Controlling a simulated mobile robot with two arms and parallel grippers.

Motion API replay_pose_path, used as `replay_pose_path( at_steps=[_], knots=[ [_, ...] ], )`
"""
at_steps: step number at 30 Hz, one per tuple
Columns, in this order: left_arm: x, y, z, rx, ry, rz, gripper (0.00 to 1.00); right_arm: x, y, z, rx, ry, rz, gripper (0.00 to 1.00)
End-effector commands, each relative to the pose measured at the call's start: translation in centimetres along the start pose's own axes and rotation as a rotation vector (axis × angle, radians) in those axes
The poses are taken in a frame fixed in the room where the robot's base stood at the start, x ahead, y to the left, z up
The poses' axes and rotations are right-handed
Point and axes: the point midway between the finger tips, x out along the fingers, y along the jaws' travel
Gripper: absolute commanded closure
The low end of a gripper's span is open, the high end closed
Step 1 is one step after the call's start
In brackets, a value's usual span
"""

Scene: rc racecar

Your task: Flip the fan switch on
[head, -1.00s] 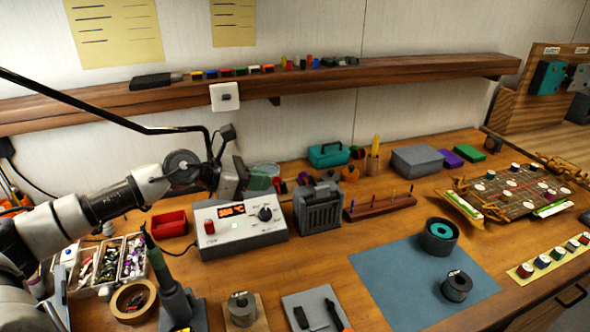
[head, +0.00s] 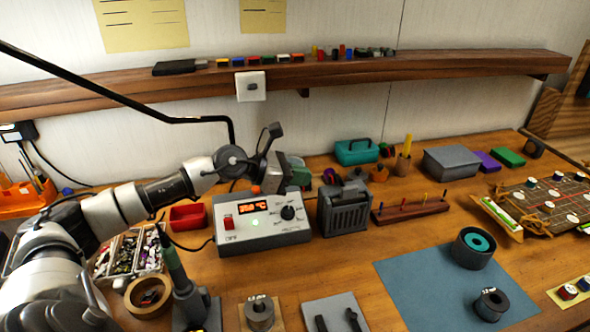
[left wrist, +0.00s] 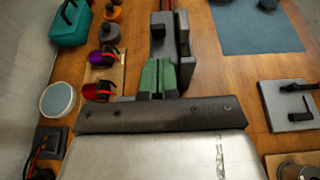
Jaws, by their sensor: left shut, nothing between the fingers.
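A dark grey vented box (head: 345,209), which looks like the fan, stands on the bench right of the white soldering station. It shows from above in the left wrist view (left wrist: 182,38). No switch on it is clear to me. A white wall plate with a small dark switch (head: 251,87) is below the shelf; I cannot tell which device it serves. My left gripper (head: 298,168) is behind the soldering station, up and left of the box. Its green fingertips (left wrist: 158,76) are shut and empty, close to the box; contact is unclear. My right gripper is out of view.
The soldering station (head: 262,231) has a red switch and a lit display. A teal toolbox (head: 356,152) and spools (left wrist: 101,60) stand behind the box. A peg rack (head: 410,208) is to its right. A blue mat (head: 410,275) leaves some clear room in front.

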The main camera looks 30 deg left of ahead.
Motion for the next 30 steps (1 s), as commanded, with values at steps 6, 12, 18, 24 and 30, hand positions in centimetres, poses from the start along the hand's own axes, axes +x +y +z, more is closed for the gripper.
replay_pose_path(
  at_steps=[6, 12, 18, 24, 30],
  knots=[
    [3.8, -0.1, 0.4, 0.001, -0.002, -0.002, 1.00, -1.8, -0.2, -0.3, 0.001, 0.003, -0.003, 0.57],
    [5.9, -0.1, 0.2, 0.001, -0.001, -0.001, 1.00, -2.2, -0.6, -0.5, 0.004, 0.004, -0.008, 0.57],
    [6.3, 0.0, 0.0, 0.001, 0.001, 0.001, 1.00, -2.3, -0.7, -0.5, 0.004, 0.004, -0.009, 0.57],
    [6.3, 0.0, 0.0, 0.002, 0.001, 0.000, 1.00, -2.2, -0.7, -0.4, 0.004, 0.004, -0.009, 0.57],
    [6.2, 0.0, 0.4, 0.003, 0.018, 0.000, 1.00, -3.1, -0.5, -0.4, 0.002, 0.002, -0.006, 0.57]
  ],
)
